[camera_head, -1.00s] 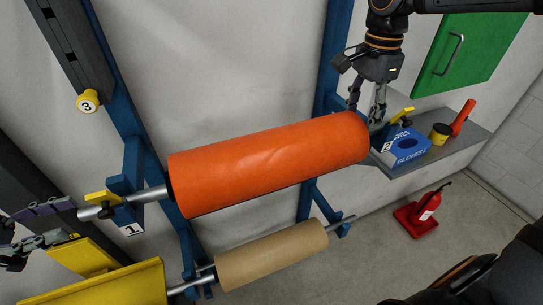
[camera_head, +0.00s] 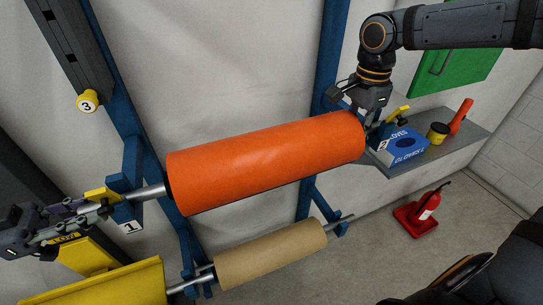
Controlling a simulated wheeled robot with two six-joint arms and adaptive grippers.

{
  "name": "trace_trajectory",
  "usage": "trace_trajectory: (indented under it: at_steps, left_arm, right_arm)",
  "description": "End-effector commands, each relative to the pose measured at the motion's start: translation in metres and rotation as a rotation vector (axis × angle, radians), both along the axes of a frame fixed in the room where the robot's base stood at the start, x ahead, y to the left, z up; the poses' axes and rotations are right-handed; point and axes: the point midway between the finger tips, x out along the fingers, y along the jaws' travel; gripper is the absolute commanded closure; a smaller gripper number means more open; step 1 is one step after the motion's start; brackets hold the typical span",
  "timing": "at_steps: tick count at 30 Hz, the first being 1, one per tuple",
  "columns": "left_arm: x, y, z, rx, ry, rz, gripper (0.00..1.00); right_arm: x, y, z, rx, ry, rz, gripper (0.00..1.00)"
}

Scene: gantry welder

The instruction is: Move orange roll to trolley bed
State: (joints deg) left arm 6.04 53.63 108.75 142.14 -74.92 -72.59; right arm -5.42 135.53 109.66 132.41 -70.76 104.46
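The orange roll (camera_head: 265,160) lies across blue brackets on the wall rack, its silver shaft sticking out at the left. My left gripper (camera_head: 98,213) has its fingers closed around the left end of that shaft, beside the yellow latch piece at bracket 1. My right gripper (camera_head: 369,122) is at the roll's right end, pointing down. Its fingertips are partly hidden there, so I cannot tell whether they grip. Yellow structure (camera_head: 115,287) at the lower left may be part of the trolley; its bed is not clearly visible.
A tan roll (camera_head: 270,254) hangs on a lower shaft below the orange one. A grey shelf (camera_head: 440,150) at the right holds a blue glove box (camera_head: 404,150), a yellow-and-black tub and an orange-red cylinder.

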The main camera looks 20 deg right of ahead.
Motion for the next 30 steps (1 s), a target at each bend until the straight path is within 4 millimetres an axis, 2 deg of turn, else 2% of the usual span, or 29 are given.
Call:
trace_trajectory:
  at_steps: [1, 3, 4, 17, 25, 30]
  left_arm:
    - [0.000, 0.000, 0.000, 0.001, 0.000, -0.001, 0.89]
    - [0.000, 0.000, 0.000, 0.001, 0.000, -0.001, 0.99]
    - [0.000, 0.000, 0.000, 0.001, 0.000, -0.001, 1.00]
    - [0.000, 0.000, -0.001, 0.002, 0.001, -0.001, 1.00]
    - [0.000, 0.000, 0.011, -0.005, -0.003, -0.002, 1.00]
    - [0.000, 0.000, 0.027, -0.006, -0.003, -0.001, 1.00]
  right_arm:
    - [0.000, 0.000, 0.000, 0.000, 0.001, 0.000, 0.89]
    - [0.000, 0.000, 0.000, 0.000, 0.001, 0.000, 0.99]
    - [0.000, 0.000, 0.000, 0.000, 0.001, 0.000, 1.00]
    - [0.000, 0.000, 0.000, 0.000, 0.002, 0.000, 1.00]
    - [0.001, -0.001, 0.011, -0.002, -0.005, -0.002, 1.00]
    - [0.001, -0.001, 0.027, -0.002, -0.007, -0.002, 1.00]
